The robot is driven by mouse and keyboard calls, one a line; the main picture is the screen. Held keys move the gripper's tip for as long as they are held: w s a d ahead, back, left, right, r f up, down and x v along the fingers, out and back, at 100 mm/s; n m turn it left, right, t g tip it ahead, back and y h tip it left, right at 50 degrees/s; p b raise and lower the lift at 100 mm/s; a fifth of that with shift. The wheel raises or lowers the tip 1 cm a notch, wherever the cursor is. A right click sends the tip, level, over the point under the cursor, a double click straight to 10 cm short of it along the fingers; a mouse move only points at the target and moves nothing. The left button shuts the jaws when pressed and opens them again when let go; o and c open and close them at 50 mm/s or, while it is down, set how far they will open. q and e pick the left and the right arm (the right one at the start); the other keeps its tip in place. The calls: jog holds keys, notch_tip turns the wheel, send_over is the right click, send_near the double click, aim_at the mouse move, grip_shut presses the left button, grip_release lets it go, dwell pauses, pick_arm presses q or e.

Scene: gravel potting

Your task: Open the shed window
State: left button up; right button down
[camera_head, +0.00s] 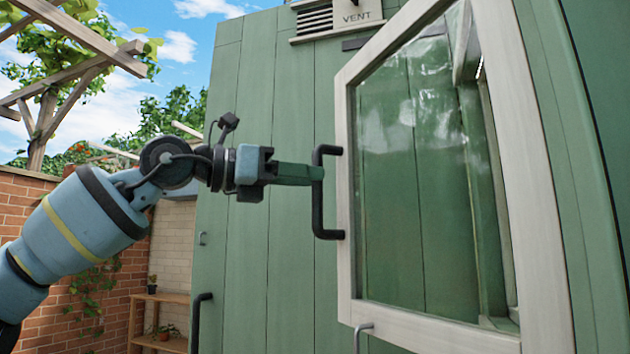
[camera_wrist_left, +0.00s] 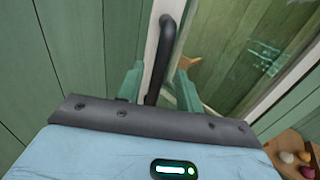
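The shed window (camera_head: 540,180) has a pale wooden frame and a glass pane. It fills the right half of the head view, at an angle to the green planks on its left. Green boards show in the pane; I cannot tell how far the window stands open. A black bar handle (camera_head: 318,215) is on its left frame edge. My left gripper (camera_head: 318,174) reaches the handle's upper part from the left. In the left wrist view the handle (camera_wrist_left: 168,35) lies between the fingers of my left gripper (camera_wrist_left: 157,85), with visible gaps beside it. My right gripper is out of view.
The green shed wall (camera_head: 240,240) stands behind my left gripper, with a vent (camera_head: 357,17) above. A black handle (camera_head: 199,315) and a grey metal handle (camera_head: 361,334) are lower down. A brick wall (camera_head: 50,310) and a wooden shelf (camera_head: 150,298) stand at left.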

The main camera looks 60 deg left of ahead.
pick_arm(q)
jog(key=s, duration=0.5)
jog(key=shift+a+b, duration=0.4)
